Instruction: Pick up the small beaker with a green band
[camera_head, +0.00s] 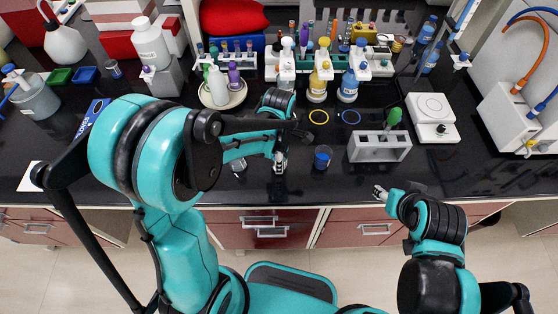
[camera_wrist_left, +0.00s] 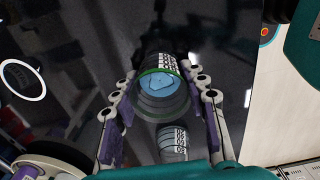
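The small beaker with a green band (camera_wrist_left: 160,95) stands on the glossy black bench in the left wrist view. It has grey walls, white markings and something light blue inside; what seems to be its reflection shows below it. My left gripper (camera_wrist_left: 163,78) is open, with one finger on each side of the beaker and visible gaps between. In the head view my left gripper (camera_head: 280,160) points down near the front of the bench; the beaker is not clear there. My right gripper (camera_head: 380,193) is small at the bench's front edge, away from the beaker; its opening is unclear.
A dark blue cup (camera_head: 322,158) stands just right of my left gripper. A grey rack (camera_head: 379,148) and a white balance (camera_head: 433,118) stand farther right. Bottles and tube racks crowd the back. The front strip between cup and rack is clear.

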